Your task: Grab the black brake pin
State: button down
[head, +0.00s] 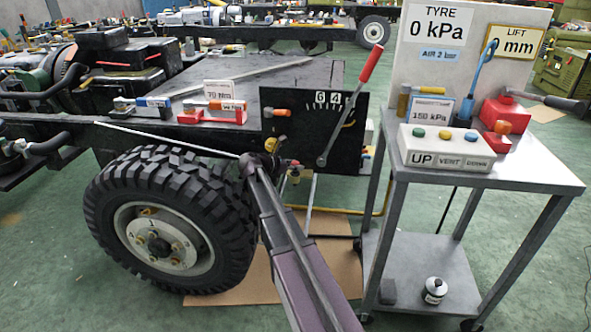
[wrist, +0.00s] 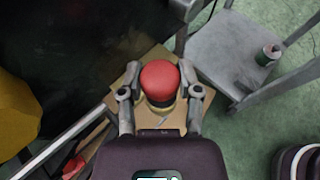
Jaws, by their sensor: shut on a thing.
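My gripper (wrist: 160,78) is shut around a round red knob (wrist: 159,82) with a pale yellow band below it. In the head view my gripper (head: 272,165) is small and dark, at the lower edge of the black chassis panel (head: 285,138), right of the big tyre. A small orange-red end, probably the same knob, shows just right of it. I cannot pick out a black brake pin for certain in either view. What lies under the red knob is hidden.
A red-handled lever (head: 349,104) rises from the panel. The tyre (head: 165,222) stands left of my arm. A grey trolley (head: 480,172) stands at the right, with a black-and-white can (head: 434,291) on its lower shelf. Cardboard (head: 335,262) lies on the floor below.

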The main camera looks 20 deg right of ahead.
jog(key=shift+r, duration=0.1)
notch_tip(320, 180, up, 10)
jog(key=p, duration=1)
dwell(0.7)
